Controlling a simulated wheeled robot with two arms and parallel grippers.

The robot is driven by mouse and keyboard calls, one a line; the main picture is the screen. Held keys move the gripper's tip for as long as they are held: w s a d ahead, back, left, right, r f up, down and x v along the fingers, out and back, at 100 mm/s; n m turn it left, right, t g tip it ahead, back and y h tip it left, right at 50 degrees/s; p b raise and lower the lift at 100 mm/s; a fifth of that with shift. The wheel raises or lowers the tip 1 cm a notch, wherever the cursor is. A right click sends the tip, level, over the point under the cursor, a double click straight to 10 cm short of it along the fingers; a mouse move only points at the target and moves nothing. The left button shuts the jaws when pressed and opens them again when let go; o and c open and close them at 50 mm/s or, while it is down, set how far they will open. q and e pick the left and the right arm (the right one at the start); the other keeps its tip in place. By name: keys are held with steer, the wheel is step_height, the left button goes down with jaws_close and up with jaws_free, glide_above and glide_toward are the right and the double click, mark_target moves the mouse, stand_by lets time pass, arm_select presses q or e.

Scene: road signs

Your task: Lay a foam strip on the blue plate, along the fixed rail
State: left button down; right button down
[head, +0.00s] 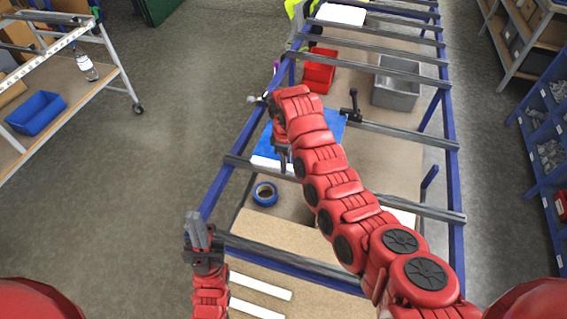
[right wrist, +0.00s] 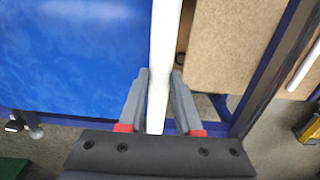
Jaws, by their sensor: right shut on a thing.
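The blue plate (head: 328,128) lies on the rack, partly hidden by my right arm; it fills the left of the right wrist view (right wrist: 70,60). My right gripper (right wrist: 161,80) is shut on a white foam strip (right wrist: 163,45), one finger on each side. The strip runs along the plate's edge; whether it touches the plate cannot be told. It also shows in the head view (head: 268,163). I cannot make out the fixed rail for certain. Two more white strips (head: 262,283) lie on the board near my left gripper (head: 195,222). Its fingers look close together and hold nothing visible.
Grey crossbars (head: 400,133) span the blue frame. A blue tape roll (head: 265,194) lies near the plate. A black-handled clamp (head: 352,105), red bin (head: 319,72) and grey bin (head: 397,85) stand beyond. Open floor lies to the left.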

steer(key=shift+w, duration=0.45)
steer(key=w+f+b, duration=0.1)
steer(key=b, duration=0.2)
steer(key=shift+w+b, duration=0.1)
steer(key=shift+b, duration=0.2)
steer(key=shift+w, duration=0.2)
steer(key=w+b, duration=0.1)
steer(key=b, duration=0.5)
steer(key=shift+a, duration=0.35)
steer(key=shift+r, duration=0.2)
steer(key=shift+f+p, duration=0.65)
steer(key=shift+p, duration=0.3)
steer(key=shift+f, duration=1)
